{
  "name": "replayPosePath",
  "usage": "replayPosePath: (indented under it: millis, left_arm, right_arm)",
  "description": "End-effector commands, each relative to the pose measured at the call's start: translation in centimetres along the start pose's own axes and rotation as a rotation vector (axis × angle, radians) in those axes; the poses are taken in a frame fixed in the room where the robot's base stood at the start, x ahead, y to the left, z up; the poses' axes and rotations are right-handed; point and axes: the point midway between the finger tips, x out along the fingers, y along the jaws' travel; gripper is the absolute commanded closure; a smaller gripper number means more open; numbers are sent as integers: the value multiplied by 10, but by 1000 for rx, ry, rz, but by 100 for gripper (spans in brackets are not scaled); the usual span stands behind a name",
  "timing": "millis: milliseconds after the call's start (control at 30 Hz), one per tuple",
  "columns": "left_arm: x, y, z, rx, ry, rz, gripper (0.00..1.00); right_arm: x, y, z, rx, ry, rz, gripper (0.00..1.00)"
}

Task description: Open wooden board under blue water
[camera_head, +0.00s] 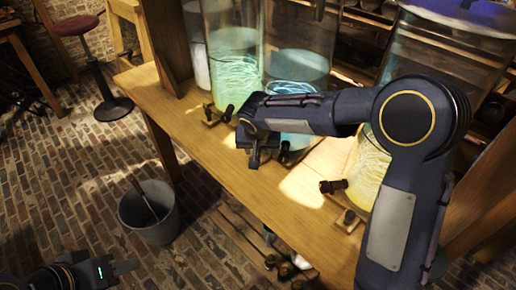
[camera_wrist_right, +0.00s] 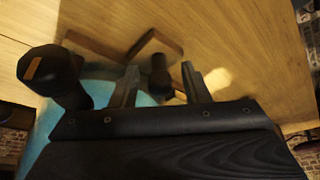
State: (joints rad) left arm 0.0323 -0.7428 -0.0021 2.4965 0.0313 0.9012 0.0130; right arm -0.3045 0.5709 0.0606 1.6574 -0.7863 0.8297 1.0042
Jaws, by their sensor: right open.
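The jar of blue water (camera_head: 297,72) stands on the wooden bench, partly behind my right forearm; its blue side also shows in the wrist view (camera_wrist_right: 58,122). In the wrist view, a small angled wooden piece (camera_wrist_right: 158,42) lies on the bench by this jar, with a dark knob (camera_wrist_right: 161,82) beside it. My right gripper (camera_wrist_right: 160,70) is open, its fingers on either side of the knob; contact cannot be told. In the head view, the right gripper (camera_head: 254,158) hides this spot. My left gripper (camera_head: 124,267) is low at the bottom left, away from the bench.
A jar of green liquid (camera_head: 234,65) stands left of the blue one, and a yellow one (camera_head: 372,170) stands right. Dark taps stick out in front, including one by the blue jar (camera_wrist_right: 50,75). A grey bucket (camera_head: 150,218) and a red stool (camera_head: 76,26) stand on the brick floor.

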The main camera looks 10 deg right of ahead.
Motion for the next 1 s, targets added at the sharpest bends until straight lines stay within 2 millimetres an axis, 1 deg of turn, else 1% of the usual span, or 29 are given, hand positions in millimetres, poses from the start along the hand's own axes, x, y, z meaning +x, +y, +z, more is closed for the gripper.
replayPosePath:
  millis: [67,100,400,633,767,867,1000]
  left_arm:
    - [0,0,0,0,0,0,64]
    - [0,0,0,0,0,0,64]
    - [0,0,0,0,0,0,64]
    - [0,0,0,0,0,0,64]
    - [2,-1,1,0,0,0,64]
    - [6,-3,3,0,0,0,64]
    - [16,-7,8,0,0,0,64]
  right_arm:
    - [0,0,0,0,0,0,58]
    - [0,0,0,0,0,0,60]
    - [0,0,0,0,0,0,100]
    - [0,0,0,0,0,0,100]
    - [-1,-4,4,-1,0,-1,100]
    - [-3,-11,10,-4,0,-4,100]
    - [-8,-29,27,-7,0,-6,100]
